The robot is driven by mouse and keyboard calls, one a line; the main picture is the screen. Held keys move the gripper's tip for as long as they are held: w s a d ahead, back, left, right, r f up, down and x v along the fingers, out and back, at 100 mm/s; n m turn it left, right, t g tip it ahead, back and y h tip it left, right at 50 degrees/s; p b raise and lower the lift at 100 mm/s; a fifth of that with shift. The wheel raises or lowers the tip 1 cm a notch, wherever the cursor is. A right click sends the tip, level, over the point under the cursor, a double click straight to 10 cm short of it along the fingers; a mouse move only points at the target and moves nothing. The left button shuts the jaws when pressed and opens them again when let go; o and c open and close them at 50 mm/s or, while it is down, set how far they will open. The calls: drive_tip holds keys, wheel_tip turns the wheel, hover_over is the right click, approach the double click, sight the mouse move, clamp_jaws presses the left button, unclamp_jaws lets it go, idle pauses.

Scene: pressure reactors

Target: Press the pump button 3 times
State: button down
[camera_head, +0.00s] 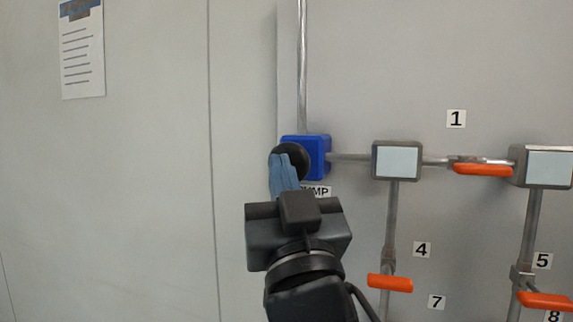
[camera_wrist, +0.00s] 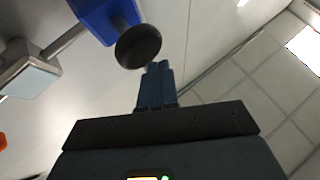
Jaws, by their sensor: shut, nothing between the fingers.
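The pump is a blue box (camera_head: 318,150) on the wall panel with a round black button (camera_head: 293,161) on its front. A partly covered label below it ends in "MP". In the wrist view the blue box (camera_wrist: 95,15) and black button (camera_wrist: 138,47) are at the top. My gripper (camera_head: 286,172) has its blue fingers shut and empty. In the head view the fingertips overlap the button's lower part. In the wrist view the fingertips (camera_wrist: 159,66) lie just below and right of the button's edge; I cannot tell whether they touch it.
A vertical pipe (camera_head: 302,70) rises from the pump. A horizontal pipe runs right to grey boxes with pale faces (camera_head: 397,161). Orange valve handles (camera_head: 483,169) sit at right and below (camera_head: 390,283).

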drive_tip(key=shift+w+d, duration=0.1)
drive_tip(key=shift+w, duration=0.15)
drive_tip(key=shift+w+d, duration=0.3)
drive_tip(key=shift+w, duration=0.5)
drive_tip(key=shift+w+d, duration=0.3)
drive_tip(key=shift+w, duration=0.5)
idle(1.8)
drive_tip(key=shift+s+a+b, duration=0.25)
drive_tip(key=shift+s+b, duration=0.05)
drive_tip(key=shift+s, duration=0.35)
drive_tip(key=shift+s+a+b, duration=0.2)
drive_tip(key=shift+s+b, duration=0.05)
drive_tip(key=shift+s, duration=0.45)
drive_tip(key=shift+s+a+b, duration=0.25)
drive_tip(key=shift+s+b, duration=0.05)
drive_tip(key=shift+s, duration=0.35)
drive_tip(key=s, duration=0.1)
drive_tip(key=s+a+b, duration=0.1)
drive_tip(key=s, duration=0.1)
drive_tip(key=s+b, duration=0.1)
drive_tip(key=shift+s+a, duration=0.35)
drive_tip(key=shift+a, duration=0.05)
